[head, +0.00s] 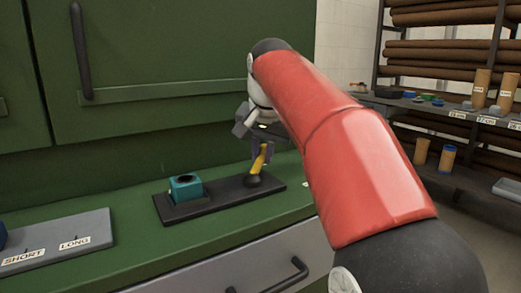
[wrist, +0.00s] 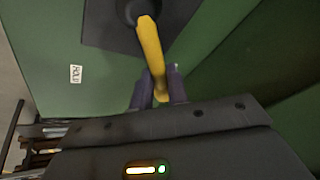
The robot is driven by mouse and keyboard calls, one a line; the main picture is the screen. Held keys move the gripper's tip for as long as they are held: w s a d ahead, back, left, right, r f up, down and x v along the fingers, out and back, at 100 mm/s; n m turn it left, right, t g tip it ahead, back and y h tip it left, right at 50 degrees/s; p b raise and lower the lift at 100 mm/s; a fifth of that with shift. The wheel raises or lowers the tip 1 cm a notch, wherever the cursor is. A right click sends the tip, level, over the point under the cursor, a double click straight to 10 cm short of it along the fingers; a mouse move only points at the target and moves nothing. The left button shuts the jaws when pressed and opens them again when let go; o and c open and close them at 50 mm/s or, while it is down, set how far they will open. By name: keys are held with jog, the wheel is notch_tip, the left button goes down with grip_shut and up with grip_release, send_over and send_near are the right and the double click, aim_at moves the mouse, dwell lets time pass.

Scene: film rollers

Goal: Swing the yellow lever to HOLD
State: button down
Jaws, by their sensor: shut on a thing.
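The yellow lever (head: 260,159) rises from a black round pivot on a dark base plate (head: 218,207) on the green counter. In the head view it stands tilted slightly, its top at my gripper (head: 262,150). The wrist view shows the yellow lever (wrist: 151,50) running from its pivot to between the two purple fingers of my gripper (wrist: 158,82). The fingers are shut on the lever's free end. A white label (wrist: 75,74) lies on the green surface beside the plate; it seems to read HOLD, upside down. My arm hides part of the counter to the right.
A teal block with a dark round top (head: 186,187) sits on the left of the plate. A grey board (head: 60,243) marked SHORT and LONG lies farther left. Green cabinet doors (head: 180,70) rise close behind. Shelves with rolls (head: 440,50) stand at the right.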

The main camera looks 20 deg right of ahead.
jog(key=m, duration=0.1)
jog(key=s+d+m+h+p, duration=0.1)
jog(key=m, duration=0.1)
jog(key=shift+s+r+p, duration=0.1)
jog(key=shift+r+p, duration=0.05)
jog(key=shift+p, duration=0.15)
jog(key=m, duration=0.1)
jog(key=s+m+g+h+p, duration=0.1)
jog(key=shift+s+d+m, duration=0.15)
jog(key=shift+d+m, duration=0.25)
jog(key=m, duration=0.1)
jog(key=s+m+g+h+p, duration=0.1)
jog(key=m, duration=0.1)
jog(key=shift+s+d, duration=0.25)
jog(key=shift+s, duration=0.05)
jog(key=shift+s+m+g+h, duration=0.4)
jog(key=shift+s+m+h, duration=0.15)
jog(key=shift+m, duration=0.75)
jog(key=shift+s, duration=0.1)
jog(key=c, duration=1.4)
grip_release()
jog(key=shift+o, duration=0.2)
